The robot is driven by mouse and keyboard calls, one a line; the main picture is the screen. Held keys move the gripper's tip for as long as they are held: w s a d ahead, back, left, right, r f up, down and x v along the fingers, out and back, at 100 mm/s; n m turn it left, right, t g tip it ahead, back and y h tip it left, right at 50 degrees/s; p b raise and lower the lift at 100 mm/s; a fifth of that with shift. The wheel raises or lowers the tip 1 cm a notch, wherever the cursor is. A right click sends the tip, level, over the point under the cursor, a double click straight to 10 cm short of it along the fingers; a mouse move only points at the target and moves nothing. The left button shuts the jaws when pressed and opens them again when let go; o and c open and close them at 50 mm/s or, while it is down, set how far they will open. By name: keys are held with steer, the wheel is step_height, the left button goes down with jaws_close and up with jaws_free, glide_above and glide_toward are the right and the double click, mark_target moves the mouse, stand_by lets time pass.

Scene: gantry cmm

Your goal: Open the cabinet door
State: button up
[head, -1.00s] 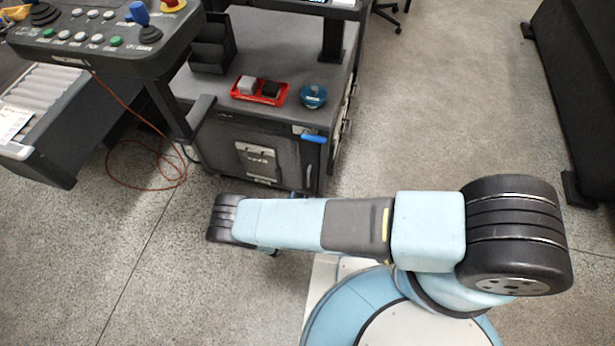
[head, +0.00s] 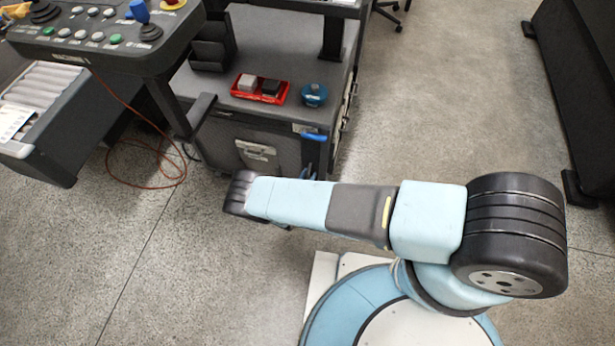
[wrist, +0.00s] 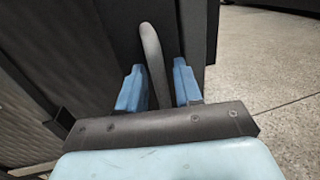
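My arm hides the lower front there. The door looks shut.
On the cabinet top (head: 275,60) are a red tray (head: 246,96) with two blocks and a blue round object (head: 314,95). A control console (head: 100,40) overhangs at upper left, and an orange cable (head: 150,184) lies on the floor.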

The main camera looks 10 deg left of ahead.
steer(key=shift+c, duration=0.2)
jaws_close()
